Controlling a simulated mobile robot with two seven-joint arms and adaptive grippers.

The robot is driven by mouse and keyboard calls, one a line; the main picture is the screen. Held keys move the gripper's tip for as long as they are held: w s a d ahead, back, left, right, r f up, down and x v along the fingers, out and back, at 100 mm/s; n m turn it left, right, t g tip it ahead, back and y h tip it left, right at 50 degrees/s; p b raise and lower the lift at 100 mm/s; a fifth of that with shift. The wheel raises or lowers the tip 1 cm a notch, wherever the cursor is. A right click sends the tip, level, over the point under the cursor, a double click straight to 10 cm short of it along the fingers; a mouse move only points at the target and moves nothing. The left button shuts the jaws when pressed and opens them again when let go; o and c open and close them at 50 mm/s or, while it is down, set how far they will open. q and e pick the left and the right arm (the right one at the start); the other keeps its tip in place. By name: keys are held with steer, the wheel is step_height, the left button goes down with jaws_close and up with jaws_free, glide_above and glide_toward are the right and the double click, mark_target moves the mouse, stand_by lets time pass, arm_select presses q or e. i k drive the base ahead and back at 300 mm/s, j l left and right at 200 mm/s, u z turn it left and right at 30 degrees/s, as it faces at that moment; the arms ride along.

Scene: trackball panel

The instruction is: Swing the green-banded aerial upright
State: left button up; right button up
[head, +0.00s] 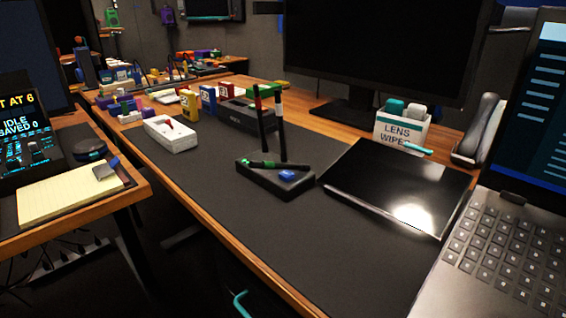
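A small black box (275,180) with a blue button (287,174) stands on the dark desk mat in the head view. An aerial with green bands (265,164) lies nearly flat along the top of the box. Two other dark aerials stand upright from its back: a left one (262,125) and a right one with a white band (282,130). Neither my left nor my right gripper is in view.
A black glossy tablet (385,185) lies right of the box, with a laptop (490,240) beyond it. A lens wipes box (402,132) and monitor (385,50) stand behind. A white switch box (170,134) is at left. The mat (300,235) in front is clear.

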mark_target(262, 165)
steer(key=k+j+z, duration=0.1)
steer(key=j+z, duration=0.3)
steer(key=k+j+z, duration=0.1)
steer(key=j+z, duration=0.2)
steer(key=z, duration=0.15)
